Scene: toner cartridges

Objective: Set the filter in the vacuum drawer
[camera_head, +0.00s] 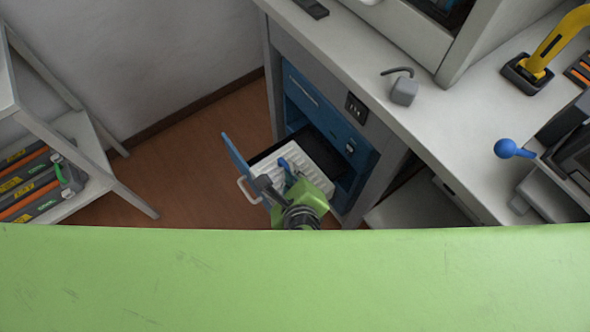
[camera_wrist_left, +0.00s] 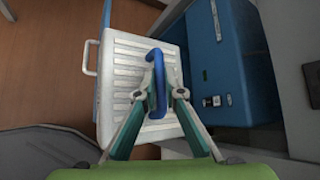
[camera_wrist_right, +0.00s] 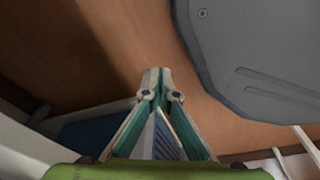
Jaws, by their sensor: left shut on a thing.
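The filter (camera_head: 318,160) is a white ribbed panel with a blue loop handle (camera_wrist_left: 157,80). My left gripper (camera_wrist_left: 156,88) is shut on this handle. The filter lies in or just over the open vacuum drawer, whose blue front (camera_head: 236,158) carries a pale pull handle (camera_head: 246,190). A dark part of the drawer (camera_head: 272,158) shows beside the filter in the head view. I cannot tell whether the filter sits flush. My right gripper (camera_wrist_right: 158,72) has its fingertips together, with nothing visible between the tips; the head view does not show it.
The blue cabinet (camera_head: 350,140) stands under a grey worktop (camera_head: 395,115). A shelf (camera_head: 95,190) with several toner cartridges (camera_head: 35,185) is at the left. Brown floor (camera_head: 190,145) is clear between them. My green body hides the lower head view.

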